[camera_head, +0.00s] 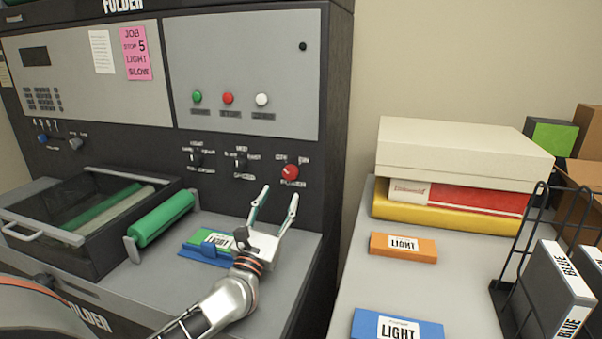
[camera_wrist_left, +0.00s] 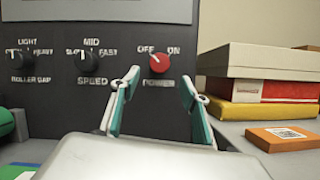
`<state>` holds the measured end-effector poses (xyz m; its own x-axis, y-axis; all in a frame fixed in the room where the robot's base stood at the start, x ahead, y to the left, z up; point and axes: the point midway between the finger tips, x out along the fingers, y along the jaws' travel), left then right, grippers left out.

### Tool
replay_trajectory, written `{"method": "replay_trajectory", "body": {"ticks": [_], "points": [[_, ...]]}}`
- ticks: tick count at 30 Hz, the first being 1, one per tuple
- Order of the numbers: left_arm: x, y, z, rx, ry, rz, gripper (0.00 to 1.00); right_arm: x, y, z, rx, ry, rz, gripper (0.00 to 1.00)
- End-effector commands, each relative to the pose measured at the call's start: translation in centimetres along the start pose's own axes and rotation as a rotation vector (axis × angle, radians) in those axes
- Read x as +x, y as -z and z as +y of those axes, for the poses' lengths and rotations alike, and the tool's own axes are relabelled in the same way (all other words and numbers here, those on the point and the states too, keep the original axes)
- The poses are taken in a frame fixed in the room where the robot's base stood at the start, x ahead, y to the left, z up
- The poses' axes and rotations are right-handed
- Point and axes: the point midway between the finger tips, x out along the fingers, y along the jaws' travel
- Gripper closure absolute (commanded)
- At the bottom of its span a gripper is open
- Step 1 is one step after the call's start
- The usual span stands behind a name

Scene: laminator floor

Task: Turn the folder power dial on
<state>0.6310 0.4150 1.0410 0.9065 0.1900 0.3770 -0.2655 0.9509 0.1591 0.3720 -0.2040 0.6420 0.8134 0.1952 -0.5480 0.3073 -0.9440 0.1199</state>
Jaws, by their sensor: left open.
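The folder power dial is a red round knob (camera_head: 290,172) on the dark front panel of the folder, right of two black dials. In the left wrist view the red dial (camera_wrist_left: 159,62) sits under the words OFF and ON, with POWER below; its pale mark points toward the upper left, to the OFF side. My left gripper (camera_head: 277,204) is open, just below and in front of the dial. In the left wrist view its two fingers (camera_wrist_left: 156,92) stand apart either side of the dial, with nothing between them. My right gripper is not in view.
The black roller gap dial (camera_head: 195,159) and speed dial (camera_head: 240,162) are to the left. Green, red and white buttons (camera_head: 228,98) are above. Boxes (camera_head: 465,152) stand on the right table.

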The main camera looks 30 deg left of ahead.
Motion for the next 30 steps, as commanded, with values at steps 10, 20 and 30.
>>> {"method": "replay_trajectory", "body": {"ticks": [10,20,30], "points": [[4.1,-0.2,0.1,-0.003,-0.004,-0.002,0.55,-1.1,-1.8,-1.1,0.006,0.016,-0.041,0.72],[7.6,-0.1,0.1,-0.002,-0.002,-0.001,0.55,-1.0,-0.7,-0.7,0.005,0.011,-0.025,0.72],[7.8,0.1,0.0,-0.002,-0.001,0.001,0.6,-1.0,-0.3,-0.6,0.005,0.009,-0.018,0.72]]}}
